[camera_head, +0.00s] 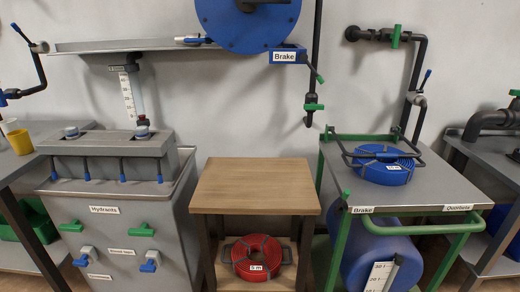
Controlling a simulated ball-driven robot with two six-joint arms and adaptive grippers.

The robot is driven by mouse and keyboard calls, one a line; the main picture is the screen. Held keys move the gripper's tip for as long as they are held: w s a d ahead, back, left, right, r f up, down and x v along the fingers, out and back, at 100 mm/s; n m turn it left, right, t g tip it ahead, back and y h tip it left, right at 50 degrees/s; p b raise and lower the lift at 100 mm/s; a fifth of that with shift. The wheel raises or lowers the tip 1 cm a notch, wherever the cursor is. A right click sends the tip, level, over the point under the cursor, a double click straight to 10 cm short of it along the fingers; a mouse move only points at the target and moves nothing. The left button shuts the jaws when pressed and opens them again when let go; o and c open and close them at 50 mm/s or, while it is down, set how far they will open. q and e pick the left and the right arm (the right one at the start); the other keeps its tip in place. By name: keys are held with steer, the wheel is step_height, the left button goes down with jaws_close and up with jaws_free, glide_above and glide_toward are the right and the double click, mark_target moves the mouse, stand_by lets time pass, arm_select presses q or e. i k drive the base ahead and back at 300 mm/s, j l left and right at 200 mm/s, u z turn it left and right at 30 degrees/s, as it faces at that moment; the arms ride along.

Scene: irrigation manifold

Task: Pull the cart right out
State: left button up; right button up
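The cart (435,190) stands at the right of centre in the head view. It has a grey top, green tube legs and a green rail (430,229) along its front. A label at its front left corner reads "Brake" (361,210), with a small green lever (346,196) beside it. A blue hose coil (383,172) lies on the top. A blue tank (375,245) with a white scale sits below it. The cart's feet are cut off by the lower edge. Neither of my grippers is in view.
A wooden table (255,178) stands left of the cart, with a red hose coil (257,257) on its lower shelf. A grey bench (478,158) is close on the cart's right. Pipes and a valve (396,36) are on the wall behind. A grey hydrant unit (110,187) stands left.

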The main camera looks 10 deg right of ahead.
mark_target(366, 249)
steer(key=l+z, duration=0.2)
steer(key=z, duration=1.25)
